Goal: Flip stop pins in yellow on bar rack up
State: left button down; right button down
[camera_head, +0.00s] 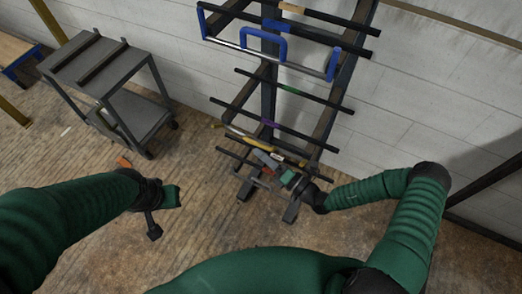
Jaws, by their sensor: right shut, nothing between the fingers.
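The bar rack (268,98) stands against the wall, with dark bars across it at several heights. A yellow pin or rod (247,136) lies along a low level of the rack, left of its middle, and a small yellow piece shows to the right. Whether the yellow pins are up or down is too small to tell. My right gripper (265,167) is shut and empty at this low level, just below the yellow rod; contact is unclear. My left gripper (160,212) is over the floor, well left of the rack; its finger opening is unclear.
Higher rack levels carry green (289,89), purple and orange marks and blue handles (263,41). A grey cart (108,75) stands left of the rack. A small orange item (124,162) lies on the floor. Open floor lies between the cart and rack.

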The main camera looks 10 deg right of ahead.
jog(key=m+p, duration=0.1)
jog(key=r+m+p, duration=0.1)
jog(key=w+r+m+h+p, duration=0.1)
jog(key=shift+d+r+m+p, duration=0.25)
jog(key=shift+d+m+p, duration=0.1)
jog(key=shift+m+p, duration=0.05)
jog(key=m, duration=0.1)
jog(key=m+p, duration=0.1)
jog(key=w+m+p, duration=0.1)
jog(key=shift+w+d+r+g+h, duration=0.1)
jog(key=shift+d+r+g+h, duration=0.2)
jog(key=shift+d+g, duration=0.1)
jog(key=shift+w+d+r+p, duration=0.1)
jog(key=shift+w+d+p, duration=0.1)
jog(key=shift+w+p, duration=0.1)
jog(key=shift+w+d, duration=0.1)
jog(key=shift+r, duration=0.1)
